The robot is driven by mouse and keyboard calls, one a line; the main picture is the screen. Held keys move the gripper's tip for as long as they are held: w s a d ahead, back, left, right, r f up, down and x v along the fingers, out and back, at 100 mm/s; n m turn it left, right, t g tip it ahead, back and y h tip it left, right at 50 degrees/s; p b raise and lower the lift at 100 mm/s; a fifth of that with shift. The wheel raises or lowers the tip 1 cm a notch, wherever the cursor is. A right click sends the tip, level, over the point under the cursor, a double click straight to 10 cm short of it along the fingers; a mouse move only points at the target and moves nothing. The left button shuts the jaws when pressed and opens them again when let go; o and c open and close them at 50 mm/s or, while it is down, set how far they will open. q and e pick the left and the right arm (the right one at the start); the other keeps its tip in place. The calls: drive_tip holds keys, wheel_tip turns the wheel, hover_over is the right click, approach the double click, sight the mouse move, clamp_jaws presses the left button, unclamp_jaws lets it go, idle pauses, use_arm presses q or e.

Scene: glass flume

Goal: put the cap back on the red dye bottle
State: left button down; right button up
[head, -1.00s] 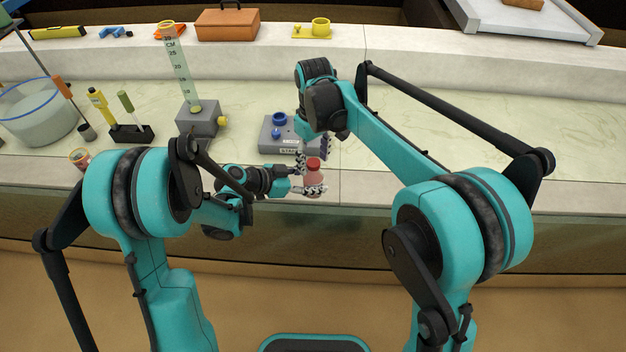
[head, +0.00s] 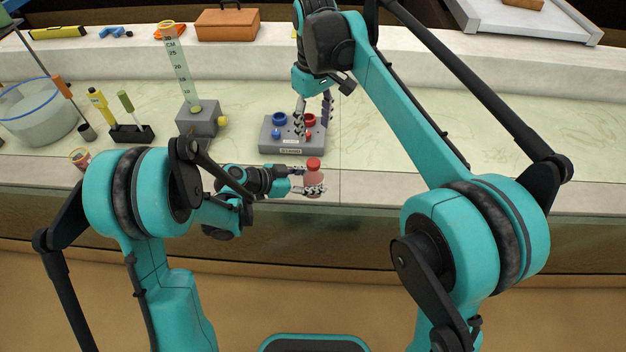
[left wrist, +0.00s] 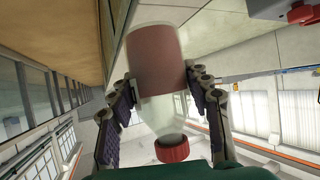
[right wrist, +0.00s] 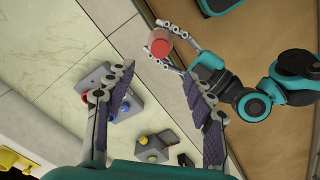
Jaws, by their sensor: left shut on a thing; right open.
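The red dye bottle (head: 314,179) is held upright over the counter's front edge by my left gripper (head: 309,180), which is shut around its body. In the left wrist view, the bottle (left wrist: 155,62) shows red in one part and clear toward the neck. The red cap (head: 313,163) sits on the bottle's mouth; it also shows in the left wrist view (left wrist: 172,148) and the right wrist view (right wrist: 161,47). I cannot tell how tightly it is seated. My right gripper (head: 312,128) is open and empty, behind and above the bottle, apart from the cap.
A grey stand (head: 268,143) with a blue ring (head: 279,118) and a red ring is behind the bottle, partly hidden by my right fingers. A grey block (head: 198,119) with a measuring scale and a dark pen rack (head: 131,134) stand left. The counter right of the stand is clear.

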drive_tip(key=shift+d, duration=0.1)
drive_tip(key=s+d+f+m+t, duration=0.1)
drive_tip(key=s+d+m+t, duration=0.25)
drive_tip(key=s+d, duration=0.65)
drive_tip(key=s+d+f+m+t, duration=0.3)
drive_tip(key=s+d+f+m, duration=0.2)
drive_tip(key=s+d+f, duration=0.4)
drive_tip(key=shift+s+f+t, duration=0.35)
drive_tip(key=shift+s+f, duration=0.6)
drive_tip(key=shift+s, duration=0.1)
